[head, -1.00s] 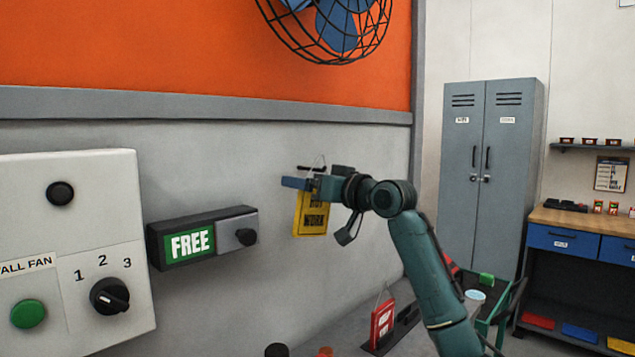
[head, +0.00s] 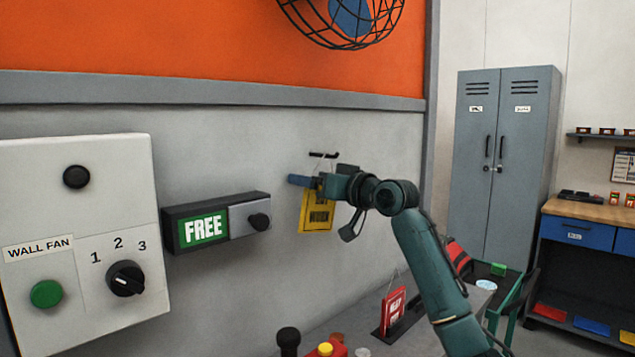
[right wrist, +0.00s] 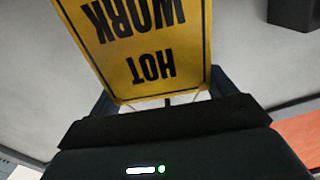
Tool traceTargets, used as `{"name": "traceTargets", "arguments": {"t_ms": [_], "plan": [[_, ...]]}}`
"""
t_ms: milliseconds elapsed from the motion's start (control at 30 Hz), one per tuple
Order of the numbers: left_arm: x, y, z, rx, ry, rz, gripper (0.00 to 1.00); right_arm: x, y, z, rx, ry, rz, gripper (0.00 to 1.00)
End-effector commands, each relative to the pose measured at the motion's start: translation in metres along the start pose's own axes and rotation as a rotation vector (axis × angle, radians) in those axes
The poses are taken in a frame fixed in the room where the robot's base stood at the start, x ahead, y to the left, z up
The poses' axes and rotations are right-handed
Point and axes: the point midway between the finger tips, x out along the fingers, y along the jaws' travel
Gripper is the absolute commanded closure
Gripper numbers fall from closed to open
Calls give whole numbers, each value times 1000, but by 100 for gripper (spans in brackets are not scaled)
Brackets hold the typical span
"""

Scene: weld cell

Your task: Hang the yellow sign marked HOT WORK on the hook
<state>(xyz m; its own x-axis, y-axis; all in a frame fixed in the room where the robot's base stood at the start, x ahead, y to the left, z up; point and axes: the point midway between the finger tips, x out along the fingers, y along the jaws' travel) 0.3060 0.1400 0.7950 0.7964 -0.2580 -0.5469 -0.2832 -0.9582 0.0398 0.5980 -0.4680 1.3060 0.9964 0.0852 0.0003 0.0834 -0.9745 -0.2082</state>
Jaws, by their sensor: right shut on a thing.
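The yellow sign (head: 316,216) with black lettering hangs upright below my right gripper (head: 318,184) in the head view, close to the grey wall. The gripper is shut on its upper part and partly hides it. In the right wrist view the sign (right wrist: 140,45) reads HOT WORK upside down, between the fingers (right wrist: 165,97). The hook (head: 323,154) is a short black bar on the wall, just above the gripper. The sign's thin wire loop rises to the hook's height; I cannot tell whether it is over the hook. My left gripper is out of view.
A dark box with a green FREE panel (head: 203,229) sits on the wall left of the sign. Further left is the wall fan switch panel (head: 75,200). The caged fan (head: 345,20) is above. A red sign (head: 393,310) stands in a dark holder below.

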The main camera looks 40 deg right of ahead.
Motion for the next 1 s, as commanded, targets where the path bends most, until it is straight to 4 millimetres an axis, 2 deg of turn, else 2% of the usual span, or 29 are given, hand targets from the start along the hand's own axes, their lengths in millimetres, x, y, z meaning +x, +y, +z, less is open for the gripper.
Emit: {"name": "traceTargets", "arguments": {"t_ms": [300, 333, 500, 800, 867, 1000], "plan": [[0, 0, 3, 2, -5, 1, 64, 0, 0, 0, 0, -1, -1, 40], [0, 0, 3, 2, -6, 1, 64, 0, -1, 0, 0, -1, -1, 15], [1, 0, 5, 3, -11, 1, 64, 0, 0, 0, 0, -1, -1, 1], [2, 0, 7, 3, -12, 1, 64, -3, 0, 1, 0, -1, 0, 0], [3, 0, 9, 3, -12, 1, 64, -8, 0, 2, -1, 0, 0, 0], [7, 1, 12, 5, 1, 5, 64, -31, 1, 4, -5, 0, 1, 0]]}}
